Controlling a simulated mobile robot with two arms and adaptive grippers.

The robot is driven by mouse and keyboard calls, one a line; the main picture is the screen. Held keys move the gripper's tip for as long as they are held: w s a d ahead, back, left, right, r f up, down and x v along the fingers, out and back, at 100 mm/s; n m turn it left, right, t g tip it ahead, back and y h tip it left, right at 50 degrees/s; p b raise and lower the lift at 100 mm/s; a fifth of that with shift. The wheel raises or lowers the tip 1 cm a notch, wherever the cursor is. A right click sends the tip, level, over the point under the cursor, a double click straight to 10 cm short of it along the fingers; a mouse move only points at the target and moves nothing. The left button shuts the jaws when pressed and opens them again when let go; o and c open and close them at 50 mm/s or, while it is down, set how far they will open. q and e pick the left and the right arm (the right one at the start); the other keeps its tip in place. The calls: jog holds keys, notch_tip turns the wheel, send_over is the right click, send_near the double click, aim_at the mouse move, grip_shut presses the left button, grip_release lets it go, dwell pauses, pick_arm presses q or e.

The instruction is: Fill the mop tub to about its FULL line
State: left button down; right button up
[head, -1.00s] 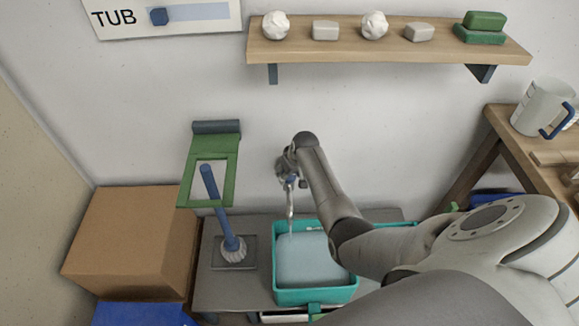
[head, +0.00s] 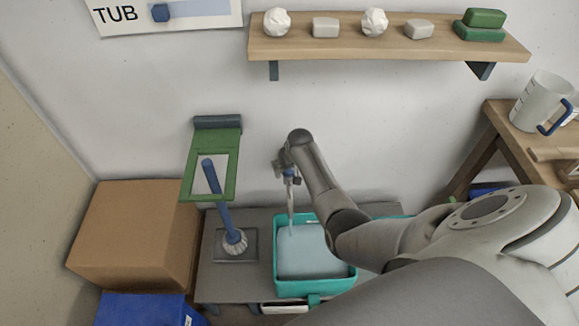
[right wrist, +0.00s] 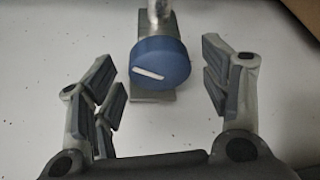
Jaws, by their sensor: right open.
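The teal mop tub (head: 315,286) stands on the grey bench below the tap in the head view. Pale blue-grey water (head: 312,252) covers its inside; a fill line cannot be made out. A tap spout (head: 291,196) hangs over the tub's back left, with what looks like a thin stream below it. In the right wrist view a round blue tap knob (right wrist: 160,62) with a white mark sits on a grey wall plate. My right gripper (right wrist: 168,82) is open, with its fingers on either side of the knob and apart from it. My left gripper is not in view.
A blue-handled brush (head: 218,195) stands in a grey holder left of the tub, before a green frame (head: 236,165) on the wall. A cardboard box (head: 130,232) is at left. A wooden shelf (head: 390,48) runs above.

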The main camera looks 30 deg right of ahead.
jog(key=v, duration=1.2)
dwell(0.3)
